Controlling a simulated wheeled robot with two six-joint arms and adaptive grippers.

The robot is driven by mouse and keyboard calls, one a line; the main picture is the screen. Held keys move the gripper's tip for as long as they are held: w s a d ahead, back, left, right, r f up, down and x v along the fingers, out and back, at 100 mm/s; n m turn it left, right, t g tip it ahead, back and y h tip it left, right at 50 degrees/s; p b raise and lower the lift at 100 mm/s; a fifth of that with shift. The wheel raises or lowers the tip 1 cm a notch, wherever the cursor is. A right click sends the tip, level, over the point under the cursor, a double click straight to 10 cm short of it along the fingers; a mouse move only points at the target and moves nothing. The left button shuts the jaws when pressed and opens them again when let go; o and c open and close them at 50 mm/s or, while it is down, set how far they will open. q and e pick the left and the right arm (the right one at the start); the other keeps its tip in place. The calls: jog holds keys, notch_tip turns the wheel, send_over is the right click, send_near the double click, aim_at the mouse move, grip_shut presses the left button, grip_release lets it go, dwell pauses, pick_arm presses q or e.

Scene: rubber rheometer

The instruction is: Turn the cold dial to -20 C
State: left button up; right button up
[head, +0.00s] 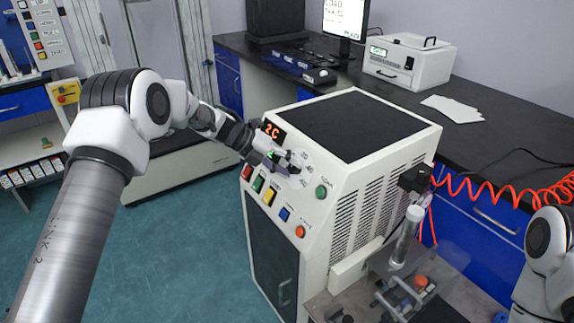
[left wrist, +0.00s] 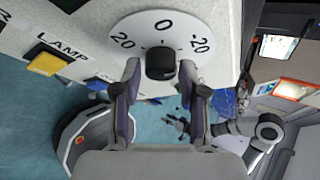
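The cold dial (left wrist: 188,32) is a white disc marked 20, 0 and -20, at the top of the left wrist view. Its black knob (left wrist: 161,63) sits in front of the 0 mark. My left gripper (left wrist: 160,75) has one finger on each side of the knob, with a narrow gap showing on both sides. In the head view my left gripper (head: 283,161) is at the front panel of the white machine (head: 330,210) and hides most of the dial. A red display (head: 272,131) above it appears to read 2C.
Coloured buttons, including a yellow one (head: 270,196), run along the panel below the dial. A green button (head: 321,192) is to its right. Open floor (head: 180,240) lies left of the machine.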

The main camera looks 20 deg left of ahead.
pick_arm(q)
jog(key=shift+r, duration=0.1)
jog(key=v, duration=1.2)
